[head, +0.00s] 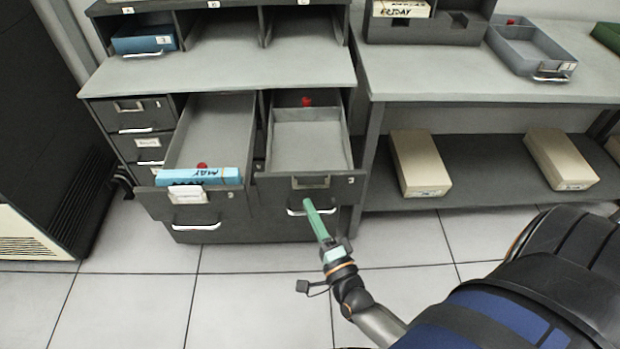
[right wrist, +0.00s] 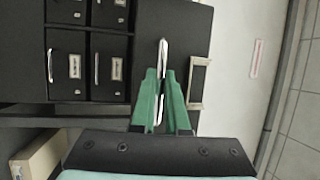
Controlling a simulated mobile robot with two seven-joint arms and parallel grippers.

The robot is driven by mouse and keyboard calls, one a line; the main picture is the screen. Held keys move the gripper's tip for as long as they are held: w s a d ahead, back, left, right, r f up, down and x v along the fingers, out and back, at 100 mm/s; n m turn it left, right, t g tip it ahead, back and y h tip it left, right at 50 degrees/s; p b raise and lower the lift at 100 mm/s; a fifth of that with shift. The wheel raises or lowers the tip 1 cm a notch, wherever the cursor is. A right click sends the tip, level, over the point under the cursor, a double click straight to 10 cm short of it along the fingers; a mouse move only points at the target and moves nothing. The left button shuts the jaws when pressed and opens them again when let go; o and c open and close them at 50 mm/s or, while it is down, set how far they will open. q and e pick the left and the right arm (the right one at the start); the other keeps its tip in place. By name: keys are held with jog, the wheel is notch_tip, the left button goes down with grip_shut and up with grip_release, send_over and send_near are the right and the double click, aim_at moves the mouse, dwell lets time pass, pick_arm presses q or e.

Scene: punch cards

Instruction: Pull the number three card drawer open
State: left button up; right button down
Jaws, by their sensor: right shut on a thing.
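The right-hand open drawer (head: 307,140) of the grey card cabinet is pulled out and its inside looks empty apart from a red knob (head: 307,101) at its back. A small mark on its front (head: 335,190) looks like a 3. My right gripper (head: 308,205) has its green fingers at this drawer's silver handle (head: 292,211). In the right wrist view the fingers (right wrist: 161,76) close on the upright-looking handle (right wrist: 163,52) from both sides. My left gripper is in neither view.
The drawer to the left (head: 215,130) is also open, with a blue card pack (head: 198,177) marked MAY at its front. Closed small drawers (head: 143,114) are at the cabinet's left. Beige boxes (head: 418,165) lie on the lower shelf at right. The tiled floor in front is clear.

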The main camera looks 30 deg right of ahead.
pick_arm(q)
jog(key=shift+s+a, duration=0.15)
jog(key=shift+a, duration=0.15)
pick_arm(e)
jog(key=shift+s+a, duration=0.45)
jog(key=shift+s, duration=0.25)
jog(key=shift+s+a, duration=0.4)
jog(key=shift+s, duration=0.25)
jog(key=c, duration=1.2)
grip_release()
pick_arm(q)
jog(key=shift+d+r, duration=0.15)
pick_arm(e)
jog(key=shift+s+f, duration=0.1)
